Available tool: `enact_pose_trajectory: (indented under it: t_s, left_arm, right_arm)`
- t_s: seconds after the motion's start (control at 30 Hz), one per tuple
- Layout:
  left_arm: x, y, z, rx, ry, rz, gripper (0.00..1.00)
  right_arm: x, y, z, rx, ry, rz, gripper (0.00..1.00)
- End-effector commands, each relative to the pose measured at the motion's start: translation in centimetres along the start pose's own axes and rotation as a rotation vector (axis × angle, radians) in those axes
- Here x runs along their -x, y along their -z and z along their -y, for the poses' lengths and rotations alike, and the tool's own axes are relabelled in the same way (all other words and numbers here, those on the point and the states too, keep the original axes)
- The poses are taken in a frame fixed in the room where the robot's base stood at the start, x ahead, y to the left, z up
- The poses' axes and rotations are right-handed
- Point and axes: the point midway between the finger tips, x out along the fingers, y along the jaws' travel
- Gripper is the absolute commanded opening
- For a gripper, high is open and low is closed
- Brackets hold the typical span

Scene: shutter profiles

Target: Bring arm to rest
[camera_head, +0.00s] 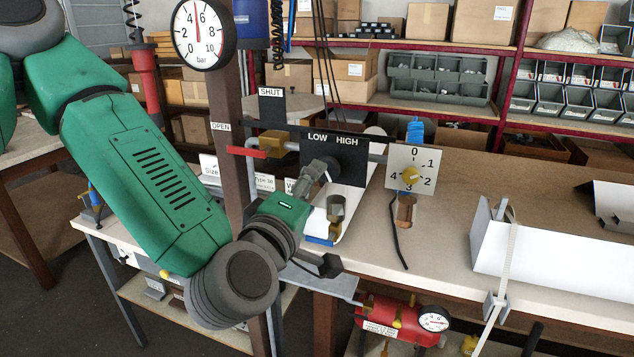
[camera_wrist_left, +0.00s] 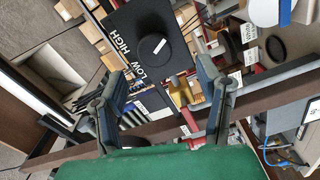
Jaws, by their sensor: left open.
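My left arm (camera_head: 140,180) is green and reaches from the left edge down to the post area. My left gripper (camera_head: 330,218) is open in front of the black LOW/HIGH panel (camera_head: 350,150). In the wrist view its two fingers (camera_wrist_left: 160,88) are spread apart with nothing between them. The panel (camera_wrist_left: 125,22) with its round black selector knob (camera_wrist_left: 154,48) lies beyond the fingertips, apart from them as far as I can tell. In the head view the gripper covers part of the panel. My right gripper is not in view.
A gauge (camera_head: 204,34) is on a brown post. A red lever (camera_head: 247,152) with a brass valve lies at the OPEN sign. A numbered dial (camera_head: 411,172) stands right of the panel.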

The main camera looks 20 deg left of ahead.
Motion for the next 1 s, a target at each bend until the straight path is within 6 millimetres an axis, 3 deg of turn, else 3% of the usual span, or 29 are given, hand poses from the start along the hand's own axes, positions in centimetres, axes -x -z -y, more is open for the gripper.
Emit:
enact_pose_trajectory:
  t_s: [0.4,0.53,0.67,0.77,0.87,1.0]
  left_arm:
    - [0.1,0.0,0.0,-0.001,0.000,0.000,0.60]
    - [0.2,-0.9,2.0,-0.038,0.033,0.032,0.60]
    - [1.1,-3.4,8.5,-0.162,0.140,0.138,0.60]
    - [2.9,-5.8,15.6,-0.297,0.256,0.267,0.60]
    - [5.7,-7.4,22.8,-0.435,0.377,0.407,0.60]
    - [10.9,-8.5,32.2,-0.620,0.541,0.618,0.60]
  right_arm:
    - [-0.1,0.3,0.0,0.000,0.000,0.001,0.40]
    - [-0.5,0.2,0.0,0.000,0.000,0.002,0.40]
    - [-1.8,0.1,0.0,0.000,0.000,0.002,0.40]
    - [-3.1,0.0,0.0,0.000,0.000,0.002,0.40]
    - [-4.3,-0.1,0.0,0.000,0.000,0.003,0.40]
    - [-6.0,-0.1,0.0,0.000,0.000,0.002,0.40]
